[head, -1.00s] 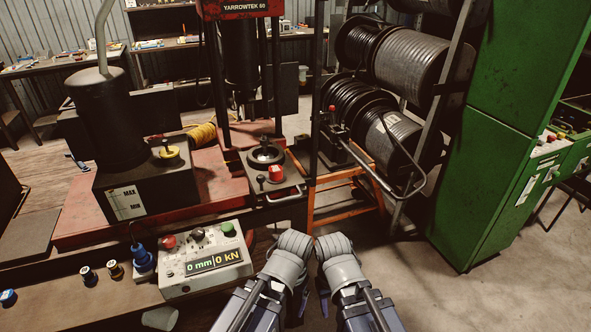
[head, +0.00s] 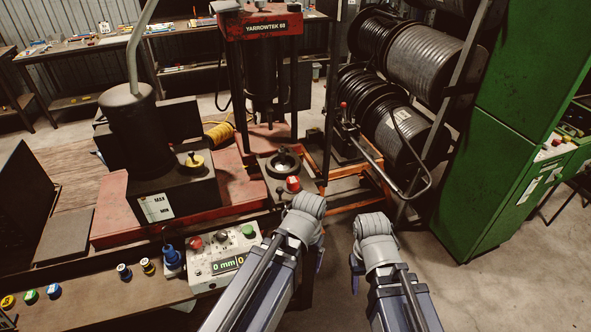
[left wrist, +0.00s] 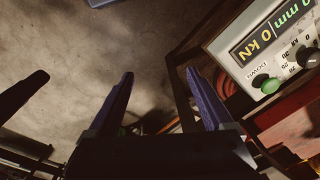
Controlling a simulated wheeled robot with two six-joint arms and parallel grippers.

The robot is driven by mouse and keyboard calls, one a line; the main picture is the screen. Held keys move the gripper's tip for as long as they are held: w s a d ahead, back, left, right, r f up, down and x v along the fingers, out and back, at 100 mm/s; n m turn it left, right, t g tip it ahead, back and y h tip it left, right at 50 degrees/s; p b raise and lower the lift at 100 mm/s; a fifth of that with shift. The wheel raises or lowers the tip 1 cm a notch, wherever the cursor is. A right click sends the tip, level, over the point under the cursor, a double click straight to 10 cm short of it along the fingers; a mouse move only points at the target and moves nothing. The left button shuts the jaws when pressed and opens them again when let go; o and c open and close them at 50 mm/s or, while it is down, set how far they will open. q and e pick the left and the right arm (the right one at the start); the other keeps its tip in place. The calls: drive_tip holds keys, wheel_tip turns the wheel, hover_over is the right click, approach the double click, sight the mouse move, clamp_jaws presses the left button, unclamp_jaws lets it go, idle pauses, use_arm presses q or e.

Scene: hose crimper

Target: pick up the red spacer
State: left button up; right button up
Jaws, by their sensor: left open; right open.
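A small red block (head: 292,184), which looks like the red spacer, sits at the front right of the dark die plate (head: 268,163) under the press. In the head view my left arm reaches up to just below and right of it. My left gripper points down and is mostly hidden there; in the left wrist view its fingers (left wrist: 160,78) are apart with nothing between them, over the floor. The red block is not clearly visible in that view. My right gripper (head: 356,272) hangs to the right, mostly hidden under its wrist, clear of the bench.
The control box (head: 220,257) stands on the front bench, also seen in the left wrist view (left wrist: 268,50). Several small capped pieces lie left of it. The red press (head: 258,22) rises behind; hose reels (head: 400,135) and a green cabinet (head: 500,130) stand right.

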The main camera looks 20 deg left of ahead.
use_arm(q)
wheel_tip(320, 180, up, 8)
drive_tip(key=w+a+n+p, duration=0.1)
drive_tip(key=w+a+p, duration=0.1)
drive_tip(key=p, duration=0.3)
drive_tip(key=n+t+p, duration=0.2)
drive_tip(key=t+p, duration=0.2)
drive_tip(key=p, duration=0.4)
approach(291, 179)
drive_tip(key=f, duration=0.1)
drive_tip(key=shift+w+a+f+b, duration=0.15)
drive_tip(key=shift+w+f+b, duration=0.35)
drive_tip(key=shift+f+b, duration=0.15)
drive_tip(key=shift+b+x, duration=0.7)
drive_tip(key=shift+x, duration=0.2)
drive_tip(key=shift+r, duration=0.1)
use_arm(e)
wheel_tip(291, 179, up, 13)
drive_tip(key=shift+f, duration=0.2)
